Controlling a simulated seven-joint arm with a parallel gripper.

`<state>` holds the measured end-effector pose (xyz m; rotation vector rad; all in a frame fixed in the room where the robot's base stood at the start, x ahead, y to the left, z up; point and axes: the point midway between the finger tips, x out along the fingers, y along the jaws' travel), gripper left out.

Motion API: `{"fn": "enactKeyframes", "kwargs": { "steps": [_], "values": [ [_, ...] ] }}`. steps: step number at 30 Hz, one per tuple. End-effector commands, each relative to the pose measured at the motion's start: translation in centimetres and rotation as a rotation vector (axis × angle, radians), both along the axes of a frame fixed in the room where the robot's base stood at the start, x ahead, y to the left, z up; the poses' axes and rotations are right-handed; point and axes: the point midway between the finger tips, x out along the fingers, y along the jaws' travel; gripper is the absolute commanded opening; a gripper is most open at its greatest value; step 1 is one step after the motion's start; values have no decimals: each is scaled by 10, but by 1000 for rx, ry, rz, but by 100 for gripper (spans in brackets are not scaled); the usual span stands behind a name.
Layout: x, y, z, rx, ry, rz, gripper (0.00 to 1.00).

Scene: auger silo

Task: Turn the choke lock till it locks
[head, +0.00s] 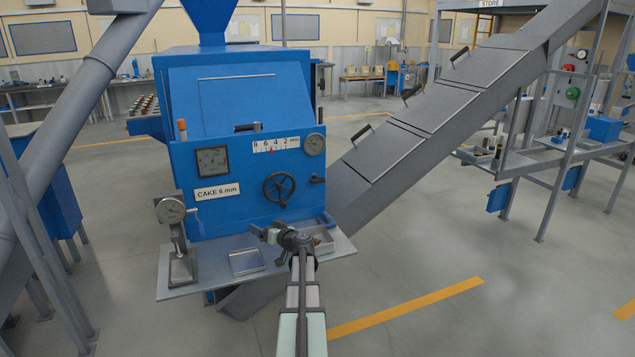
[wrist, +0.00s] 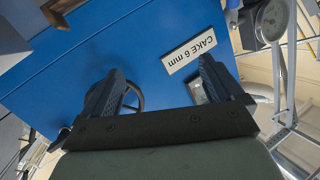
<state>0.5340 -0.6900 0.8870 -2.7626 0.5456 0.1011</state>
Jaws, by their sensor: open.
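The blue machine (head: 250,100) carries a black spoked handwheel (head: 279,187) on its lower front. A small dark lever (head: 317,179) sticks out just right of the wheel; it may be the choke lock, but no label shows. Its turned position is too small to tell. My gripper (head: 258,229) is below and in front of the wheel, over the shelf, apart from both. In the wrist view my gripper (wrist: 163,78) has its jaws apart with nothing between them, facing the blue panel. The left finger partly hides the handwheel (wrist: 131,96).
A grey shelf (head: 205,284) below the panel holds a dial gauge stand (head: 180,245) and a shallow tray (head: 246,262). The CAKE 6 mm plate (head: 217,191) is left of the wheel. A sloping grey auger trough (head: 425,120) rises close on the right.

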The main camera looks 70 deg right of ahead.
Motion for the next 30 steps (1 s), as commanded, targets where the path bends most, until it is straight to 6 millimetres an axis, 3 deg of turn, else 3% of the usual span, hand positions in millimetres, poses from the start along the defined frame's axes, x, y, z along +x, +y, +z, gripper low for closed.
{"fn": "enactKeyframes", "kwargs": {
  "steps": [1,3,6,10,14,18,30],
  "values": [
    [-19,-41,10,-48,-2,-59,94],
    [-46,-83,22,-113,1,-131,94],
    [-86,-134,39,-195,15,-226,94],
    [-129,-180,55,-272,37,-320,94],
    [-155,-203,65,-314,52,-373,94],
    [-163,-212,68,-330,59,-393,94],
    [-135,-240,68,-330,59,-391,94]
  ]
}}
